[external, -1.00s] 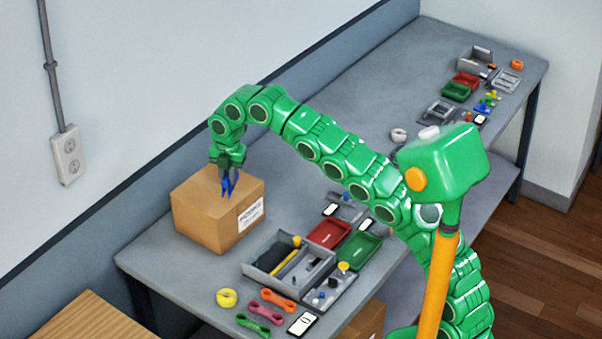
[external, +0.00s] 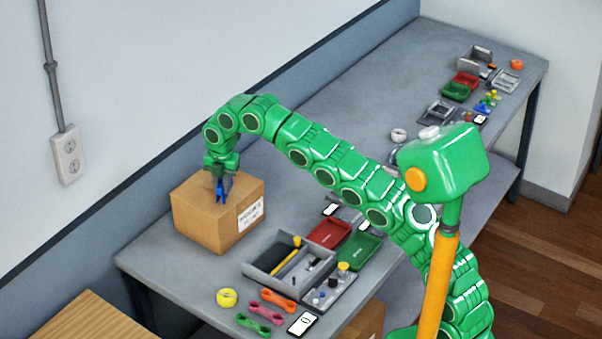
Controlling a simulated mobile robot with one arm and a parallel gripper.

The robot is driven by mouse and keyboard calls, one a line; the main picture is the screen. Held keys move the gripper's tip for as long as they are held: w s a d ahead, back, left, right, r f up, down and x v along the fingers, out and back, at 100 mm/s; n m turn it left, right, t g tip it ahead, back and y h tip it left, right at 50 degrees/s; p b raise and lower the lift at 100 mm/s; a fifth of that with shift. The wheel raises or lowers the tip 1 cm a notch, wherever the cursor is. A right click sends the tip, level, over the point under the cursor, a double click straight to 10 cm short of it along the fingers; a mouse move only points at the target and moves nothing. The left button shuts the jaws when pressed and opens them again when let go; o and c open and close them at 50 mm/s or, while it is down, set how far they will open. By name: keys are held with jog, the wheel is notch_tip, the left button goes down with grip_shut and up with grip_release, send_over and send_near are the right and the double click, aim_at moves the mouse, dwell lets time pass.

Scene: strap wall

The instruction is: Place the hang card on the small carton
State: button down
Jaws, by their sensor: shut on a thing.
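The small carton (external: 195,222), a closed brown box with a white printed label on its right side, stands on the grey table near the wall. My gripper (external: 221,196) points down over the carton's top, with its blue fingertips at or very close to that surface. It is shut on a thin, dark bluish piece, which I take to be the hang card (external: 226,184). The piece is small and partly hidden by the fingers. I cannot tell whether it touches the carton.
An open grey tray (external: 262,268) with parts stands right of the carton. A red tray (external: 328,234), a green tray (external: 360,250), yellow tape (external: 226,298), several coloured links and a white card (external: 302,323) lie nearby. The wall is close behind the carton.

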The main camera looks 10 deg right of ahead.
jog(key=shift+f, duration=1.05)
jog(key=shift+f, duration=0.1)
jog(key=c, duration=1)
grip_release()
jog(key=shift+c, duration=0.2)
jog(key=shift+s+d+r, duration=0.1)
jog(key=shift+r, duration=3.75)
jog(key=shift+d, duration=0.15)
